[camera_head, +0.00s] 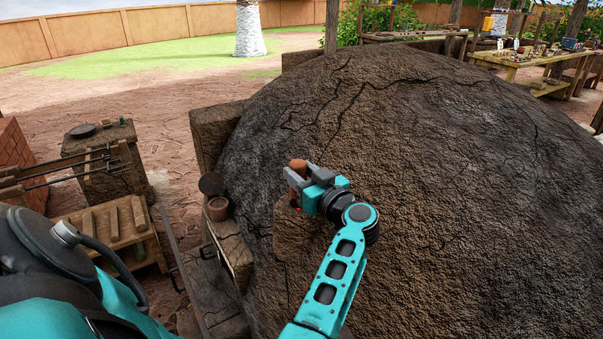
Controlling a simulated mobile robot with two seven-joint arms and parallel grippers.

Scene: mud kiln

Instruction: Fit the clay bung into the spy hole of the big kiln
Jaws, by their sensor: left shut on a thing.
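The big kiln (430,170) is a large dark, cracked mud dome filling the middle and right of the head view. My left gripper (297,174) is in front of its left side, shut on a small reddish-brown piece that looks like the clay bung (299,165). The bung's top shows above the fingers; its lower part is hidden by them. A rough block (291,232) juts from the kiln wall just below the gripper. I cannot make out the spy hole; the gripper and block may hide it. My right gripper is not in view.
A small clay pot (218,208) and a dark round disc (210,184) are at a ledge on the kiln's left. Further left are a wooden rack (118,232), long rods (60,178) and a stone block (104,190). Work tables (520,62) stand behind right.

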